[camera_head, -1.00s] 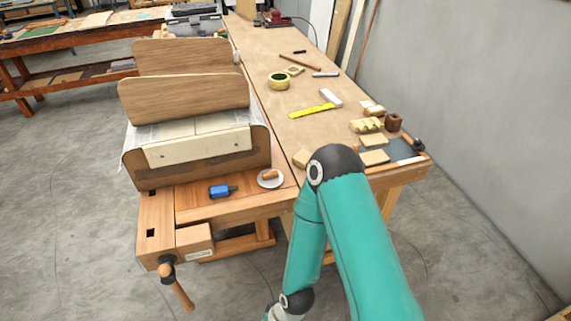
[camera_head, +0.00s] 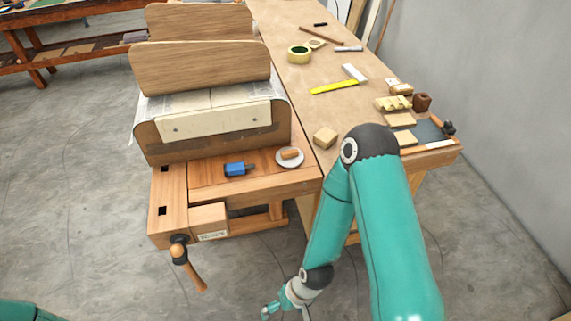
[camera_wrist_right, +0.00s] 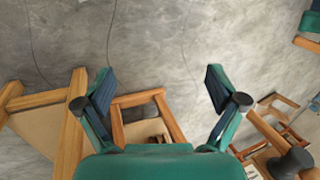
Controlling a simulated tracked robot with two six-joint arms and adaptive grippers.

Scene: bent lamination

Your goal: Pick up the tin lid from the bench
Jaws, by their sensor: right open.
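The tin lid (camera_head: 290,165) is a small pale round disc lying on the wooden workbench (camera_head: 255,194), near its right end in the head view. A short brown piece (camera_head: 290,153) rests on it. My right gripper (camera_head: 286,310) hangs low at the bottom of the head view, in front of the bench, well below and apart from the lid. In the right wrist view the right gripper (camera_wrist_right: 160,88) has its fingers wide apart with nothing between them. The lid is not identifiable there. My left gripper is out of view.
A blue tool (camera_head: 236,169) lies left of the lid. A curved wooden form (camera_head: 210,147) stands behind it. A wood block (camera_head: 325,137) sits on the long table (camera_head: 290,95) to the right. A vise handle (camera_head: 190,270) juts from the bench front. Open floor lies in front.

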